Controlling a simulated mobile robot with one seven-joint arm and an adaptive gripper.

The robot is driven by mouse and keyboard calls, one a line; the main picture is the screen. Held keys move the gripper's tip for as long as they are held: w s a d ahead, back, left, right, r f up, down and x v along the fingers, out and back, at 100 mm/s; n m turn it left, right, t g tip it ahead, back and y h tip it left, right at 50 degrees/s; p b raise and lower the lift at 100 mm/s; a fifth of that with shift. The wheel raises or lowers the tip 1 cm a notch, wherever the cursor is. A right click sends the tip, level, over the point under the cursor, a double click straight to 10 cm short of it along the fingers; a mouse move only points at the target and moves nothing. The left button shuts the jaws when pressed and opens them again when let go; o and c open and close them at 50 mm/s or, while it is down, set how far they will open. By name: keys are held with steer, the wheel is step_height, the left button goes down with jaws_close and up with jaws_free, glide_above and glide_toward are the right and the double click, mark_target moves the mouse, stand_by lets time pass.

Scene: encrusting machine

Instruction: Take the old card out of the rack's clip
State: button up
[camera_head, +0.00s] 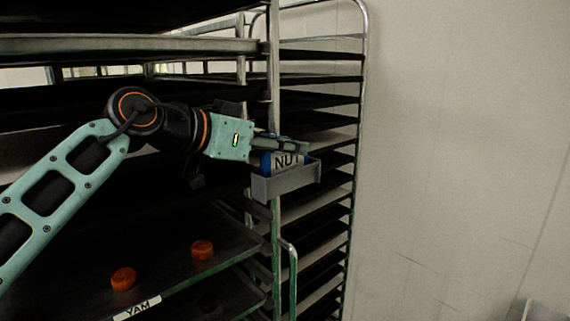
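The old card (287,161), white with a blue edge and dark letters that read like "NUT", stands in the grey clip (287,184) on the rack's upright. The clip's front wall hides the card's lower part. My gripper (292,146) reaches in from the left with its fingers at the card's upper edge, partly covering it. I cannot tell from this view whether the fingers touch or grip the card. The rack (275,95) is a metal frame with many dark trays.
A lower tray (185,262) at left holds two orange-brown round pieces (202,250) and bears a "YAM" label (137,307). Trays lie above and behind my arm. A bent rail (291,262) stands below the clip. The space right of the rack is open to a pale wall (460,130).

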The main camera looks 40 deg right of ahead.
jaws_close()
